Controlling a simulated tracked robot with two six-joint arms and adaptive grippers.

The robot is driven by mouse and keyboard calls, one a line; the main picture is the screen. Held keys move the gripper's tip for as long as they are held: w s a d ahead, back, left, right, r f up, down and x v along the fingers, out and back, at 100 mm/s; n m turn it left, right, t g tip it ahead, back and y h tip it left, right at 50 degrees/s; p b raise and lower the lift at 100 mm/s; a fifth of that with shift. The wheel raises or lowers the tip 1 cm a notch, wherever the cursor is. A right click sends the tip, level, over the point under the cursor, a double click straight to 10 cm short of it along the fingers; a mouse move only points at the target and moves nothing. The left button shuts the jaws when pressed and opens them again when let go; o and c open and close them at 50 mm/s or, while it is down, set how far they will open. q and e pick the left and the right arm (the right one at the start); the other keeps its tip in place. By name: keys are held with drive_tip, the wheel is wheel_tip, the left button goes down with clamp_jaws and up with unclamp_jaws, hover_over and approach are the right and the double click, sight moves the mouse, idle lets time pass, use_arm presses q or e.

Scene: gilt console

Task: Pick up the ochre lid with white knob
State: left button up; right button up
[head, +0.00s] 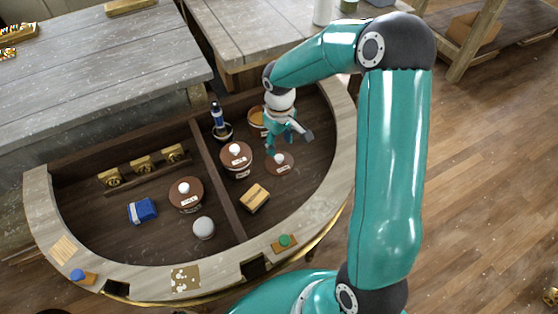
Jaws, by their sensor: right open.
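A round lid with a white knob (281,167) lies low in the right compartment of the curved console, just below my right gripper. It looks reddish brown rather than clearly ochre, and carries a pale label. My right gripper (287,146) is open and empty, pointing down above this lid. I cannot tell how large the gap to the lid is. An ochre-topped round pot (256,119) stands behind the gripper, partly hidden by it. Two brown pots with white-knobbed lids stand nearby, one in the right compartment (236,165) and one in the left (186,202). My left gripper is not in view.
A wooden divider (219,178) splits the console, whose raised rim (345,150) curves around. A yellow block (255,197), a dark cup with a blue bottle (217,116), a white ball (204,228) and a blue box (142,211) stand inside. The right compartment's front is mostly clear.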

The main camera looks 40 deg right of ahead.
sight(279, 156)
drive_tip(key=shift+s+a+f+p, duration=0.1)
drive_tip(key=shift+a+f+p, duration=0.1)
drive_tip(key=shift+f, duration=1.3)
drive_tip(key=shift+a+f+p, duration=0.1)
drive_tip(key=shift+f+p, duration=0.05)
drive_tip(key=shift+f, duration=1.35)
clamp_jaws()
